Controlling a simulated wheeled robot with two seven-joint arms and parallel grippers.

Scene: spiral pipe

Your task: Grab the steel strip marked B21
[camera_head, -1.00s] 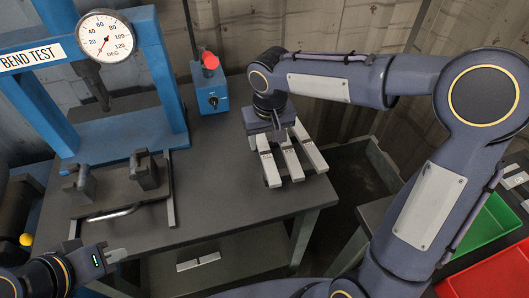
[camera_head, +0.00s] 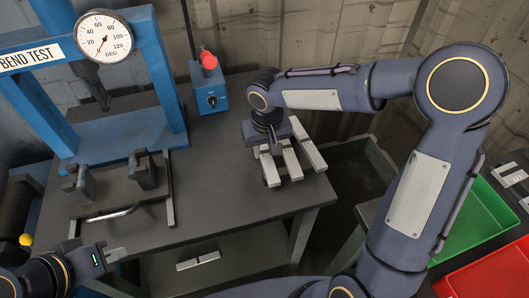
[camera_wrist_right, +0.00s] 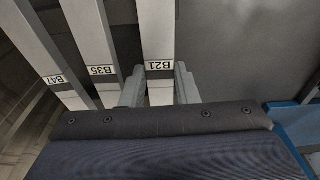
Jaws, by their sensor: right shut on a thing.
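Three pale steel strips lie side by side near the right end of the dark table. The strip marked B21 (camera_wrist_right: 158,40) is the rightmost in the right wrist view, with its black-on-white label readable. In the head view it is the leftmost strip (camera_head: 270,172), partly under my right gripper. My right gripper (camera_head: 270,148) has its fingers on both sides of B21 near the label and is shut on it; the fingers also show in the right wrist view (camera_wrist_right: 160,88). My left gripper (camera_head: 116,253) is empty at the lower left, away from the strips; its jaw gap is unclear.
Strips B35 (camera_wrist_right: 94,40) and B47 (camera_wrist_right: 37,45) lie close beside B21. The blue bend-test press (camera_head: 120,130) and a blue control box (camera_head: 209,98) stand to the left. Green (camera_head: 488,215) and red (camera_head: 495,272) bins are at the lower right. The table's middle is clear.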

